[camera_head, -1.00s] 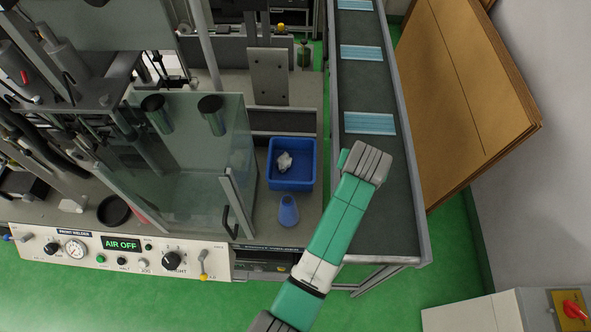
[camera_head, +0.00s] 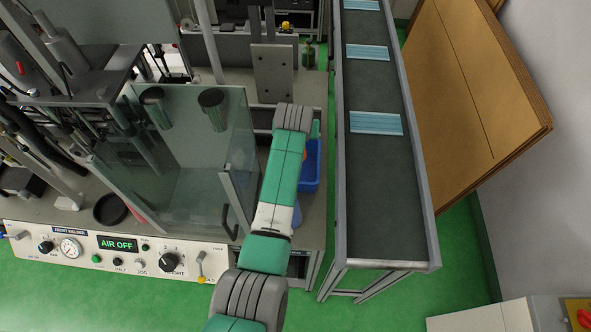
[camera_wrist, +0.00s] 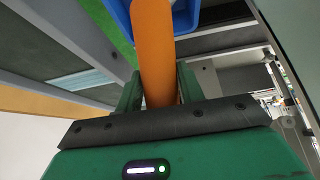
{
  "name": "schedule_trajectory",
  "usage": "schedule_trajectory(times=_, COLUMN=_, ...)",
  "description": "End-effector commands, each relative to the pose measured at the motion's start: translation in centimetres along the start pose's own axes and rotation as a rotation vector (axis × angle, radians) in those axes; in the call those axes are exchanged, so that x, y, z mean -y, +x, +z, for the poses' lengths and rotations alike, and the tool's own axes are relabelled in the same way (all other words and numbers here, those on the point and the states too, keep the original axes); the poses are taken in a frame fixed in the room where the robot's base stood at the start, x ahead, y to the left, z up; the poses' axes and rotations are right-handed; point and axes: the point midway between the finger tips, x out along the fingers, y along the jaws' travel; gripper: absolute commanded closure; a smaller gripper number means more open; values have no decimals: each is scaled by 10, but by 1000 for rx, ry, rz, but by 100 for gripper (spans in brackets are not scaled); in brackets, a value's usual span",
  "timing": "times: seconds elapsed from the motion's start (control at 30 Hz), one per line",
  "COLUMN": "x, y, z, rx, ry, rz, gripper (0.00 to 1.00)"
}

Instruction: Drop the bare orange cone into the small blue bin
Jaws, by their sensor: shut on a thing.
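The orange cone (camera_wrist: 154,50) stands out between the two green fingers of my gripper (camera_wrist: 158,88) in the wrist view, and the gripper is shut on it. The cone's far end runs out of the top of that view. The small blue bin (camera_wrist: 185,22) shows behind the cone there. In the head view the blue bin (camera_head: 311,172) is partly covered by my arm, with only its right side visible. My gripper is mostly hidden behind the arm in that view. A tiny orange patch (camera_head: 304,155) shows beside the arm over the bin.
A blue cone-like piece (camera_head: 297,215) stands on the bench in front of the bin, mostly hidden by my arm. A clear guard (camera_head: 185,160) stands to the left. A conveyor (camera_head: 385,190) with blue masks (camera_head: 376,123) runs along the right.

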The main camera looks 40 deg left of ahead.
Motion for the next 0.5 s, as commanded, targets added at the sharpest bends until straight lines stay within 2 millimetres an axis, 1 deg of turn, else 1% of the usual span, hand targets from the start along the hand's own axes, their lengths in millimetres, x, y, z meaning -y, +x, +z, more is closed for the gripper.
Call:
schedule_trajectory(times=0.03, x=0, y=11, z=7, rx=1, ry=0, rz=0, gripper=95)
schedule_trajectory(times=0.23, x=0, y=35, z=23, rx=1, ry=1, rz=0, gripper=95)
schedule_trajectory(times=0.33, x=0, y=39, z=25, rx=0, ry=1, rz=0, gripper=95)
schedule_trajectory(times=0.5, x=0, y=38, z=24, rx=0, ry=1, rz=0, gripper=95)
